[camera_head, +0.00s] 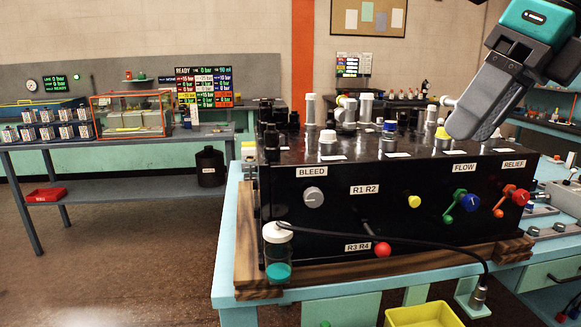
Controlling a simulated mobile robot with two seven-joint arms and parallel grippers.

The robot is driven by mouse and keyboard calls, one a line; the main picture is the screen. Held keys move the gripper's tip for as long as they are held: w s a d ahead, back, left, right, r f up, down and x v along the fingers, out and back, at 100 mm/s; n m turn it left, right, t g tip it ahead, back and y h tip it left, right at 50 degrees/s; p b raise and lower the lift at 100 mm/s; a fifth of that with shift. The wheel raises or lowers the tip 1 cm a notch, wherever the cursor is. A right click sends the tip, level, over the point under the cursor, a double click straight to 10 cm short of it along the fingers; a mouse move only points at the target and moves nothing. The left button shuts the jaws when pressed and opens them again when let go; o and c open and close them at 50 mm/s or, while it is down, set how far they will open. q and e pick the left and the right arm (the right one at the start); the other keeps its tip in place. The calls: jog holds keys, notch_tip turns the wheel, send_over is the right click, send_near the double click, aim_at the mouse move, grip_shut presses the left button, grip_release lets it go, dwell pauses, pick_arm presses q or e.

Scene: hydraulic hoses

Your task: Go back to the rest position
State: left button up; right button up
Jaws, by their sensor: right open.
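My right gripper (472,118) comes in from the upper right, with a teal body and grey fingers. It hangs over the right part of the top of the black hydraulic box (335,222), above the FLOW label (464,168). One broad finger shows clearly; the other is mostly hidden. No held object shows in it. I cannot tell whether its tip touches the fittings behind it. My left gripper is not in view.
The box stands on a wooden base on a light blue bench (350,294). White-capped fittings (328,142) rise from its top. A black hose (400,234) runs along its front near a jar (277,252) of green fluid. A yellow bin (424,315) sits below.

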jog(key=a+f+g+y, duration=0.3)
jog(key=a+f+y, duration=0.3)
jog(key=a, duration=0.4)
jog(key=a+f+g+y, duration=0.3)
jog(key=a+g+y, duration=0.1)
jog(key=a+y, duration=0.4)
jog(key=w+a+f+m+t+y, duration=0.1)
jog(key=w+f+m+t+y, duration=0.4)
jog(key=m, duration=0.4)
jog(key=w+d+f+m+t+h, duration=0.1)
jog(key=d+f+m+t+h, duration=0.3)
jog(key=f+m+t+h, duration=0.65)
jog(key=d+f+m+t+h, duration=0.5)
jog(key=f+m+t, duration=0.2)
jog(key=f+m, duration=0.65)
jog(key=s+d+f+m+g+h, duration=0.2)
jog(key=s+f+m+g+h, duration=0.1)
jog(key=s+f, duration=0.4)
jog(key=s+d+f+m+g+h, duration=0.3)
jog(key=s+f, duration=0.4)
jog(key=f, duration=0.4)
jog(key=shift+s+d+m+g, duration=0.3)
jog(key=shift+s+m+g, duration=0.1)
jog(key=shift+m+g, duration=0.3)
